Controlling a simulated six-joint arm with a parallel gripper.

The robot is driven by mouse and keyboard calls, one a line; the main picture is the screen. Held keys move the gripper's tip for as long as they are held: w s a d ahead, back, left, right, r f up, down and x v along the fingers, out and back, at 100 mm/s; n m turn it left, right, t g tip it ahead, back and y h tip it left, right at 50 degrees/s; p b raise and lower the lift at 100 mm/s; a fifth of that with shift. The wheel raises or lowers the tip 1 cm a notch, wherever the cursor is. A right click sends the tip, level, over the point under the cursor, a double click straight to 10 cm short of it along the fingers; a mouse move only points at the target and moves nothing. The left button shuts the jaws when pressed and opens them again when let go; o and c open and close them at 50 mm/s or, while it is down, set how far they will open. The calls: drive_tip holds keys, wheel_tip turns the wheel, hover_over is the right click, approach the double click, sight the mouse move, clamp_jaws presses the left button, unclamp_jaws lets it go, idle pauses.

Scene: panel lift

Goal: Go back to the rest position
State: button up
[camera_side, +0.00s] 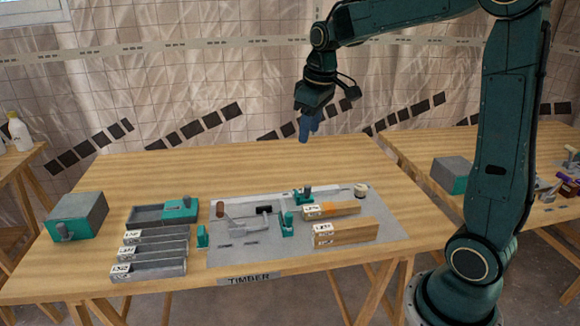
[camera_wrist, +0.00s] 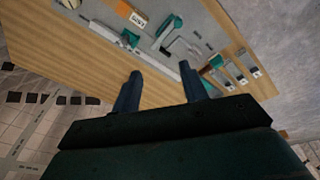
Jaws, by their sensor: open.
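My gripper (camera_side: 308,130) is raised above the back part of the wooden table (camera_side: 150,172) in the side view, pointing down with blue fingers. In the wrist view my gripper (camera_wrist: 160,90) shows its two blue fingers spread apart with nothing between them. It touches nothing that I can see. A light grey panel (camera_side: 375,225) with a clamp fixture (camera_side: 250,222) lies on the table in front of and below the gripper.
A second table (camera_side: 420,160) at the right holds another grey box (camera_side: 452,172). The table's back strip is clear.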

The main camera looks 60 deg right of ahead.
drive_tip(key=s+a+t, duration=0.1)
drive_tip(key=s+a, duration=0.3)
drive_tip(key=s, duration=0.3)
drive_tip(key=s+a+m+t, duration=0.1)
drive_tip(key=s+a, duration=0.3)
drive_tip(key=s, duration=0.3)
drive_tip(key=s+a+t, duration=0.1)
drive_tip(key=s+a, duration=0.2)
drive_tip(key=s, duration=0.3)
drive_tip(key=shift+s+a+r+y, duration=0.3)
drive_tip(key=shift+s+a+r, duration=0.1)
drive_tip(key=shift+r, duration=0.05)
